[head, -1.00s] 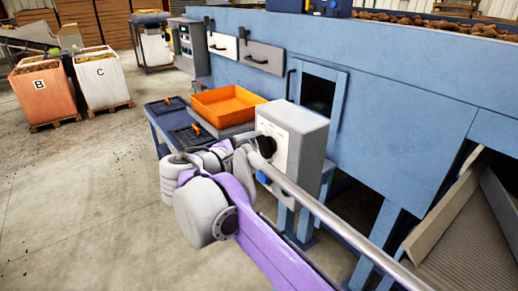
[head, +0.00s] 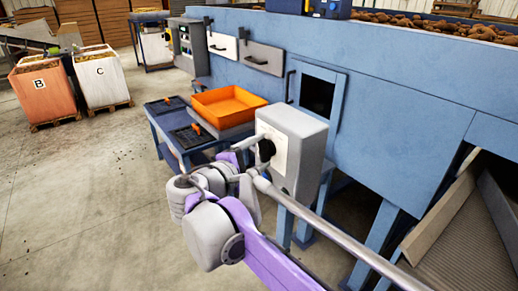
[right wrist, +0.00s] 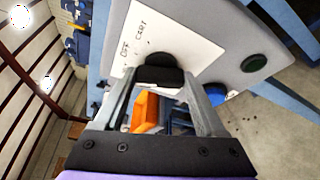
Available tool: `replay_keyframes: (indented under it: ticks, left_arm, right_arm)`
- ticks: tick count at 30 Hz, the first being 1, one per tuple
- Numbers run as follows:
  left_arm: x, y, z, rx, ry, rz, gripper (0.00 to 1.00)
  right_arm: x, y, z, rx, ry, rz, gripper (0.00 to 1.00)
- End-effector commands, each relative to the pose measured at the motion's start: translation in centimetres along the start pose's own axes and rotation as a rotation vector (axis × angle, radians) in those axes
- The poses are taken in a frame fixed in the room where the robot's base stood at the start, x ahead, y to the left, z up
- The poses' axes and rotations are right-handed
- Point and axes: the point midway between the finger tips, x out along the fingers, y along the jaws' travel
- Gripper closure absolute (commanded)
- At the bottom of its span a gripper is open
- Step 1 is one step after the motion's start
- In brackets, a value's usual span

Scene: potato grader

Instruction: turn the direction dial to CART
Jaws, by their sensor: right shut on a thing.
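The direction dial (head: 267,150) is a black knob on the white label plate of a grey control box (head: 308,150). My right gripper (head: 258,151) reaches the dial from the left and is shut on it. In the right wrist view the dial (right wrist: 160,68) sits between the two fingertips (right wrist: 160,78), with the printed words OFF and CART on the white plate (right wrist: 165,35) beside it. The fingers and viewing angle hide which mark the dial points at. My left gripper is not in view.
An orange tray (head: 228,103) sits on the blue bench behind. Open floor lies left.

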Motion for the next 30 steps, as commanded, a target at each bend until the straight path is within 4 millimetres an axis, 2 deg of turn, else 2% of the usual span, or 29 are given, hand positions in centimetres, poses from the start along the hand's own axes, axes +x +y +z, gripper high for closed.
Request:
replay_keyframes:
  ticks: [12,30]
  left_arm:
    - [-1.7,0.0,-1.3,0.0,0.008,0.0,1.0]
    - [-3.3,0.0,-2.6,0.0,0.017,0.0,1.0]
  right_arm:
    - [0.0,-0.1,0.0,0.365,0.0,0.152,0.83]
    - [0.1,-0.4,-0.2,0.847,0.0,0.351,0.83]
